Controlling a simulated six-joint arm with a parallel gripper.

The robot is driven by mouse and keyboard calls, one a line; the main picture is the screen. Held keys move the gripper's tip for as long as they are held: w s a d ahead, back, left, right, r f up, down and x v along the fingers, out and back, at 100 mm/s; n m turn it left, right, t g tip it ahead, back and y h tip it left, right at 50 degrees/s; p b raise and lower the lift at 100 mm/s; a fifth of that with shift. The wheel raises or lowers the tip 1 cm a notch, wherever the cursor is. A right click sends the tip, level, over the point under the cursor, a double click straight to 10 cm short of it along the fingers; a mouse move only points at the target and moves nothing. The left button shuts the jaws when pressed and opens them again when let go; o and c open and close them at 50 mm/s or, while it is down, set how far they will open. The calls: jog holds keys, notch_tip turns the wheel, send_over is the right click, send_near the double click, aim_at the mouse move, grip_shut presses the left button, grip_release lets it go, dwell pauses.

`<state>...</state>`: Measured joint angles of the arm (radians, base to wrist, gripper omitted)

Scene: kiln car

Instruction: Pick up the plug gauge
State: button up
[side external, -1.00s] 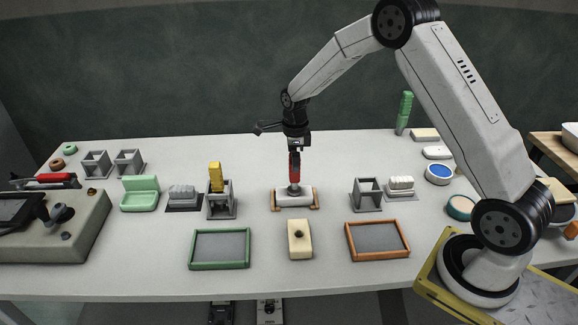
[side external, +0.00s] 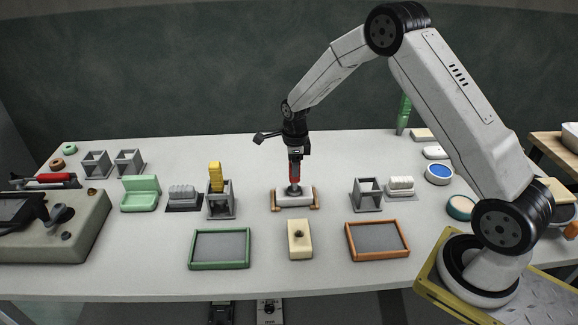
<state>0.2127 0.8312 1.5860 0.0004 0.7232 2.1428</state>
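The plug gauge, which I take to be the upright tool with a red handle (side external: 295,173) and a dark lower end, stands on a white block (side external: 294,199) with wooden end pieces. The block is near the middle of the table. My gripper (side external: 295,160) points straight down from above. Its fingers are at the top of the red handle and hide that part. The frames are too small to show whether the fingers are closed on it.
A grey stand with a yellow piece (side external: 216,178) is to the left, and an empty grey stand (side external: 367,194) to the right. In front are a green-framed tray (side external: 191,262), a cream block with a hole (side external: 300,249) and an orange-framed tray (side external: 407,255). The table behind is mostly clear.

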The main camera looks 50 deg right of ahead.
grip_shut()
jog(key=shift+r, duration=0.15)
jog(key=shift+r, duration=1.4)
jog(key=s+a+r, duration=0.2)
jog(key=s+r, duration=0.8)
jog(key=s, duration=0.3)
jog(key=shift+s+a, duration=0.2)
jog(key=shift+s, duration=0.2)
